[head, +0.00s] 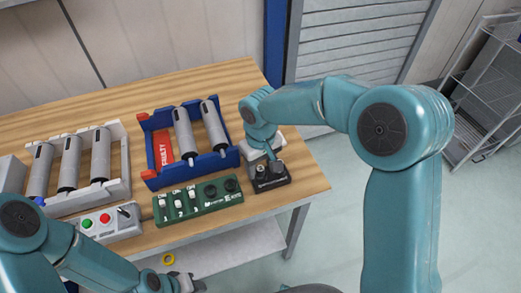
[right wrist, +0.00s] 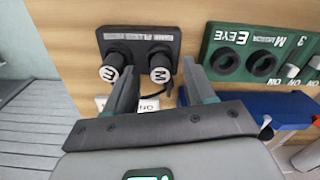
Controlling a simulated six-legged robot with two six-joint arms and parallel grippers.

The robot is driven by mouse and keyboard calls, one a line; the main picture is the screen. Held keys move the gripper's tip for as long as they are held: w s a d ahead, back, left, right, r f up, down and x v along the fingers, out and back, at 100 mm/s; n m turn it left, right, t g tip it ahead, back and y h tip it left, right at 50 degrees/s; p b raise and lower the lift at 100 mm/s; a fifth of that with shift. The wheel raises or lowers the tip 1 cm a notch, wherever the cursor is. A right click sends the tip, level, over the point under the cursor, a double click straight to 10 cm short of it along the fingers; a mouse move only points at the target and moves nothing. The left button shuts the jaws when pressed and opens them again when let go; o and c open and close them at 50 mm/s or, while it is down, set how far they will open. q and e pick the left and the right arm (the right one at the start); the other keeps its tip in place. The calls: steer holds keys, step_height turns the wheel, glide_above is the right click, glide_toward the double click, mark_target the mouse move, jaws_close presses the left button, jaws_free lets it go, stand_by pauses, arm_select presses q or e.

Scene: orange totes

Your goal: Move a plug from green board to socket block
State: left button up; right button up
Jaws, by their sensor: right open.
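The black socket block (head: 270,184) stands at the right end of the table; it also shows in the right wrist view (right wrist: 138,38). Two plugs with white, lettered caps stand upright in it, the M plug (right wrist: 160,74) and another plug (right wrist: 108,73). The green board (head: 200,203) lies left of the block, with switches and two dark, empty-looking round sockets (right wrist: 246,63). My right gripper (right wrist: 159,70) is open above the block, its fingers either side of the M plug in the picture; contact cannot be told. My left gripper (head: 187,284) is at the bottom edge, jaws unclear.
A blue tote (head: 192,172) with grey cylinders and a red FAULTY label stands behind the green board. A white rack (head: 85,200) of grey cylinders and a button box (head: 110,225) are at left. The table's right edge is close to the block.

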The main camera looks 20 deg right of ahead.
step_height(320, 180, up, 16)
steer(key=shift+f, duration=0.2)
steer(key=shift+s, duration=0.1)
stand_by(0.5)
